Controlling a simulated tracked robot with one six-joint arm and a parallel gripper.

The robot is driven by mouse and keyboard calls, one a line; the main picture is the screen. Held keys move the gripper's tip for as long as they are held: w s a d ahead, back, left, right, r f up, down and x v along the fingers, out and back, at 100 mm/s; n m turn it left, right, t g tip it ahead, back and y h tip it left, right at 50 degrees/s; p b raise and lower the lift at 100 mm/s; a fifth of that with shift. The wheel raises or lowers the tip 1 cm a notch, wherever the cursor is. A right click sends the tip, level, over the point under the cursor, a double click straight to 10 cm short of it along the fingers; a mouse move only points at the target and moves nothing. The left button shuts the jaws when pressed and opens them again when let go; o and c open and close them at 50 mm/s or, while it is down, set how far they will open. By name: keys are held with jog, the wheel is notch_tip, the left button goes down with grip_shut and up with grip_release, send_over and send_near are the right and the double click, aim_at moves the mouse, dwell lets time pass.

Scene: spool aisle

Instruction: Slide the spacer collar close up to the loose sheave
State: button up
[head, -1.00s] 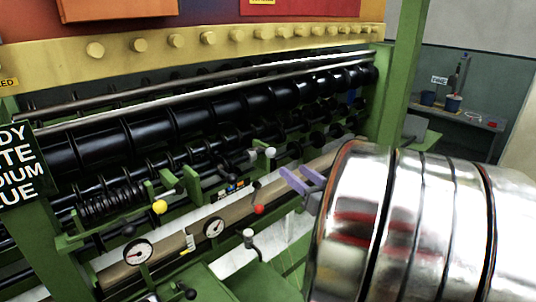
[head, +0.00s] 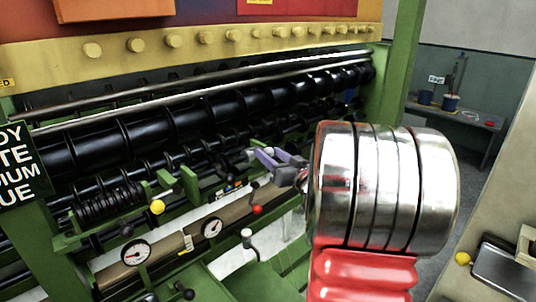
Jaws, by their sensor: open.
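My gripper (head: 264,155) has purple fingers, apart from each other, in front of the thin lower shaft of the green machine. A small grey piece shows at the fingertips; I cannot tell whether it is part of the machine or touched. Several black discs and rings (head: 105,203) sit on the dark shafts. I cannot make out which is the spacer collar or the loose sheave at this size. My own shiny arm link covers the right middle of the view and hides what lies behind it.
Levers with a yellow knob (head: 157,207) and a red knob (head: 257,210) stand by two dials (head: 135,252) along the front rail. A green post (head: 398,80) rises at the right. A bench with a dark tray (head: 505,272) is at lower right.

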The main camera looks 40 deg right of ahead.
jog(key=shift+w+d, duration=0.1)
jog(key=shift+w, duration=0.65)
jog(key=shift+c, duration=0.2)
grip_shut()
